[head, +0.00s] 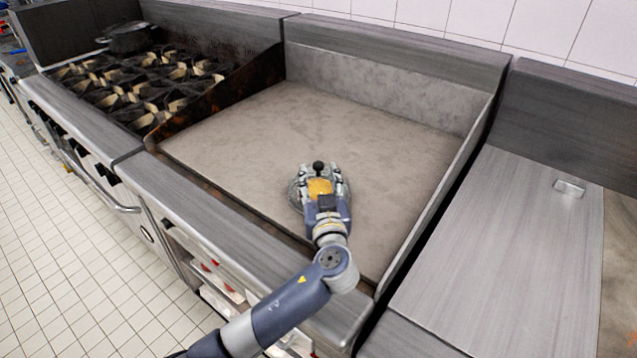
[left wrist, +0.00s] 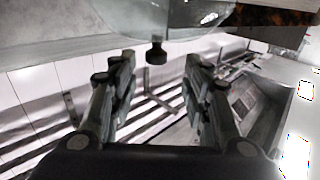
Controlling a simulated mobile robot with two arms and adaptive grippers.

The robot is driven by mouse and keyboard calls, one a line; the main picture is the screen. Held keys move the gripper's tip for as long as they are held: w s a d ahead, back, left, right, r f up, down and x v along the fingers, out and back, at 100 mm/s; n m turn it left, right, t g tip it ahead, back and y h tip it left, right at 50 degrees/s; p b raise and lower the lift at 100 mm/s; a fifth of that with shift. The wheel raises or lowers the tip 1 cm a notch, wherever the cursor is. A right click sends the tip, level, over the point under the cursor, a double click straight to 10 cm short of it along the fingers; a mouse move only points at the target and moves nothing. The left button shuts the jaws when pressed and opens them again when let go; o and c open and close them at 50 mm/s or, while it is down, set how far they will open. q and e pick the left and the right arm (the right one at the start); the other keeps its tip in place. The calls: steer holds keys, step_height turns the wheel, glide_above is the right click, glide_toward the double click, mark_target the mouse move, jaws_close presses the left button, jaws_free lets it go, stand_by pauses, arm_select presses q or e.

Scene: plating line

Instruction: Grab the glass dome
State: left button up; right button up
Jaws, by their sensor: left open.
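The glass dome (head: 295,196) is a clear, rounded cover with a dark knob on top. It sits on the flat griddle plate near its front edge, partly hidden by my left gripper in the head view. My left gripper (head: 320,173) is open, with its fingers to either side of the dark knob (head: 318,166). In the left wrist view the dome (left wrist: 165,15) is cut off by the top edge, and its knob (left wrist: 157,53) shows between the spread fingertips (left wrist: 157,65). I cannot tell whether a finger touches the knob. My right gripper is not in view.
The griddle plate (head: 270,130) is otherwise bare, with raised walls at the sides and back. A burner range (head: 150,85) with a dark pan (head: 128,37) is at the left. A steel counter (head: 500,255) with a small metal piece (head: 569,187) is at the right.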

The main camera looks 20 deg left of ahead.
mark_target(319, 167)
arm_select(q)
steer(key=shift+p+x, duration=0.35)
steer(key=shift+x, duration=0.55)
steer(key=x, duration=0.1)
steer(key=p+x, duration=0.1)
steer(key=x, duration=0.1)
steer(key=shift+w+d, duration=0.1)
steer(key=shift+d, duration=0.15)
steer(key=shift+w+a+f, duration=0.15)
steer(key=shift+w+a, duration=0.1)
steer(key=shift+w, duration=0.2)
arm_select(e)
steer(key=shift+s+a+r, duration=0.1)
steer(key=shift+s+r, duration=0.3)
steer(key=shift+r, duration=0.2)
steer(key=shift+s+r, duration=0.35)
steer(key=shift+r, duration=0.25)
arm_select(q)
steer(key=shift+c, duration=0.6)
jaws_close()
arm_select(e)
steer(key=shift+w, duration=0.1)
